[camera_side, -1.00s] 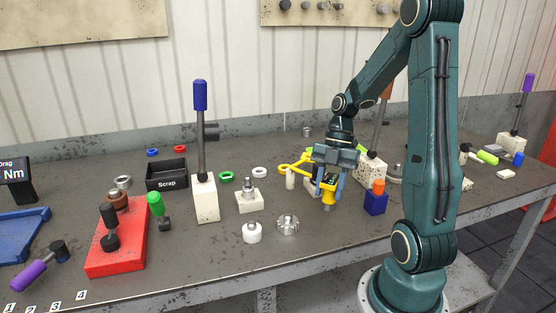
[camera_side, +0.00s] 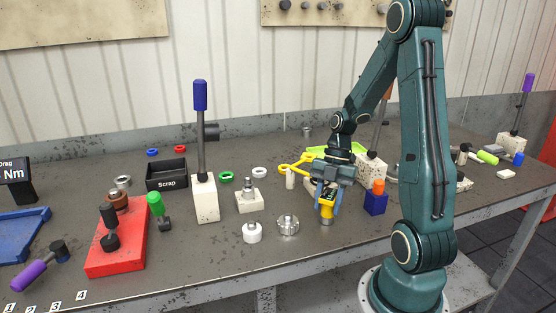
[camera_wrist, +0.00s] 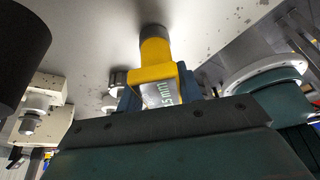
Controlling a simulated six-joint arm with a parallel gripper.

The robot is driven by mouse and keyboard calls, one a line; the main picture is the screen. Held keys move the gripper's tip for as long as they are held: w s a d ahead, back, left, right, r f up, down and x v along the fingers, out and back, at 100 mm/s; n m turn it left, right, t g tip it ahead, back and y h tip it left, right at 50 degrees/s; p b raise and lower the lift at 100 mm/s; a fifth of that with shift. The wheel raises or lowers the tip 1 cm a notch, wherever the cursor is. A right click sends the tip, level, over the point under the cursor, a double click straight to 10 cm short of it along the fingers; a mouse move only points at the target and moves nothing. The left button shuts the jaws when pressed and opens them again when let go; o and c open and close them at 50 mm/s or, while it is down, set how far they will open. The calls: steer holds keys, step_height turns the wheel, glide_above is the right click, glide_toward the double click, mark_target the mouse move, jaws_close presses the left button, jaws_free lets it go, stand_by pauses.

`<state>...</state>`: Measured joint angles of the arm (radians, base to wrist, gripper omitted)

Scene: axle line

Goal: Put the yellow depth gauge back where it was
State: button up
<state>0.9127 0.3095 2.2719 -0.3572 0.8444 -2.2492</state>
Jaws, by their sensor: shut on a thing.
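The yellow depth gauge (camera_side: 327,207) is between the fingers of my gripper (camera_side: 327,200), near the front of the bench and left of a blue block. It stands roughly upright, with a dark grey lower end pointing down. I cannot tell whether that end touches the bench top. In the wrist view the gauge (camera_wrist: 157,82) shows its yellow body, a small display with green digits, and its dark cylindrical end. My gripper (camera_wrist: 160,92) is shut on its body.
A blue block with an orange top (camera_side: 375,203) stands close to the right of the gauge. A silver knurled part (camera_side: 288,224) and a white round part (camera_side: 252,232) lie to its left. The front bench edge is near.

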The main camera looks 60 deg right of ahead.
steer(key=shift+f, duration=0.1)
steer(key=o, duration=1.2)
steer(key=v, duration=1.2)
